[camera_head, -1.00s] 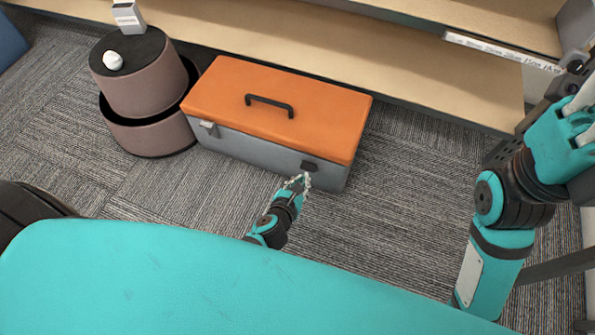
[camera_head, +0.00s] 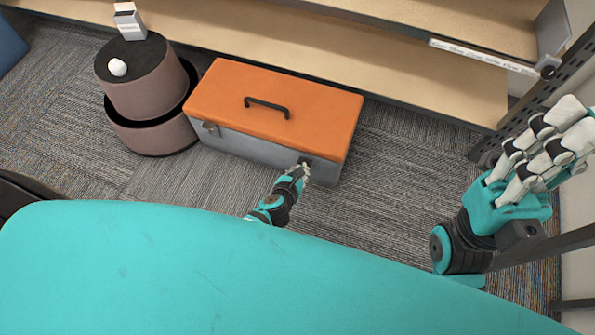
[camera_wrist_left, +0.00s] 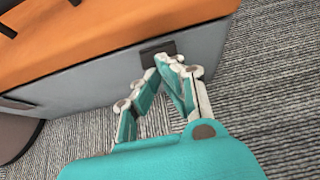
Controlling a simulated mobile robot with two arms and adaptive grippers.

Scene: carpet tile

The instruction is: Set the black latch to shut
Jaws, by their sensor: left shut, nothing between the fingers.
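The toolbox has an orange lid (camera_head: 320,105) with a black handle and a grey body (camera_head: 255,149). It stands on the carpet. The black latch (camera_head: 307,160) is a small dark plate near the right end of its front, partly hidden by my left fingertips. It also shows in the left wrist view (camera_wrist_left: 153,50), just past the fingertips; its exact tilt is unclear. My left gripper (camera_head: 302,172) is shut and empty, its tips at the latch's lower edge; contact cannot be told. My right gripper (camera_head: 550,150) is raised at the right, away from the box.
A grey latch (camera_head: 210,128) sits near the left end of the box front. A round brown container (camera_head: 148,90) with a white object (camera_head: 117,67) on top stands left of the box. Wooden shelving (camera_head: 440,95) runs behind. Carpet right of the box is clear.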

